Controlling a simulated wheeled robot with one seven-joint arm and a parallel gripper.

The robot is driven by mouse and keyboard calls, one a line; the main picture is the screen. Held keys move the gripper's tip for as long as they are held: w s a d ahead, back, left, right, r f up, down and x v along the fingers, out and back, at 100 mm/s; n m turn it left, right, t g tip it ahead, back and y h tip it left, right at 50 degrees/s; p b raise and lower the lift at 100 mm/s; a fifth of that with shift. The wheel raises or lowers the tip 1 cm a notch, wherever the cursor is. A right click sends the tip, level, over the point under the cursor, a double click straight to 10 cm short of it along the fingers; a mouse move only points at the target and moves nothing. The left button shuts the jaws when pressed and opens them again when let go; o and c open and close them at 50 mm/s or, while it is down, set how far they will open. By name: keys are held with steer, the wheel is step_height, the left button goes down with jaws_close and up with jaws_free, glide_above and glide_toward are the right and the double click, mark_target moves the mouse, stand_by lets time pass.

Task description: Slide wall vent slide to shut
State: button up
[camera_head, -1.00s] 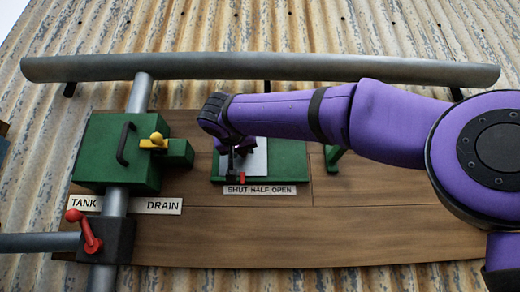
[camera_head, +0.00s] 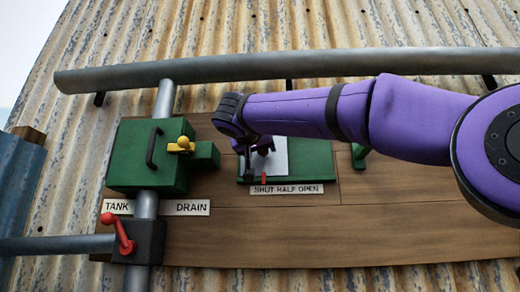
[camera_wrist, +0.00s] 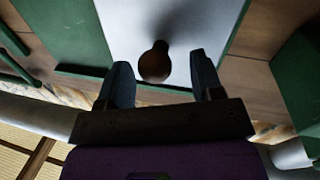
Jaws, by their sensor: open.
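The wall vent slide is a pale plate (camera_head: 280,155) in a green frame (camera_head: 312,160), above a sign (camera_head: 288,189) reading SHUT, HALF, OPEN. The plate covers the left part of the frame, and a small red pointer (camera_head: 264,180) stands above the word SHUT. My gripper (camera_head: 252,160) is in front of the plate and hides part of it. In the wrist view, the plate (camera_wrist: 195,20) carries a dark round knob (camera_wrist: 155,62). My open gripper (camera_wrist: 162,78) has a finger on each side of the knob, which is nearer the left finger; contact cannot be told.
A green box (camera_head: 135,175) with a black handle and yellow lever (camera_head: 181,145) stands left of the vent. A red-handled valve (camera_head: 122,235) is below it. A grey pipe (camera_head: 230,70) runs above. The wooden board (camera_head: 300,230) below the vent is bare.

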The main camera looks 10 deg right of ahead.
steer(key=v, duration=1)
steer(key=shift+s, duration=0.1)
steer(key=s+d+f+n+g+y, duration=0.1)
steer(key=s+d+f+g, duration=0.1)
steer(key=d+f, duration=0.45)
steer(key=s+d+f+n+g+y, duration=0.1)
steer(key=s+d+f+n+g, duration=0.2)
steer(key=f, duration=0.6)
steer(key=s+d+f+g+y, duration=0.2)
steer(key=d+f, duration=0.4)
steer(key=f, duration=0.2)
steer(key=s+d+f+g+y, duration=0.1)
steer(key=s+d+f+y, duration=0.1)
steer(key=s+f, duration=0.5)
steer(key=s+d+f+g+y, duration=0.2)
steer(key=s+f, duration=0.6)
steer(key=f, duration=1)
steer(key=shift+s+d+g+y, duration=0.2)
steer(key=shift+d+g+y, duration=0.1)
steer(key=shift+d+y, duration=0.1)
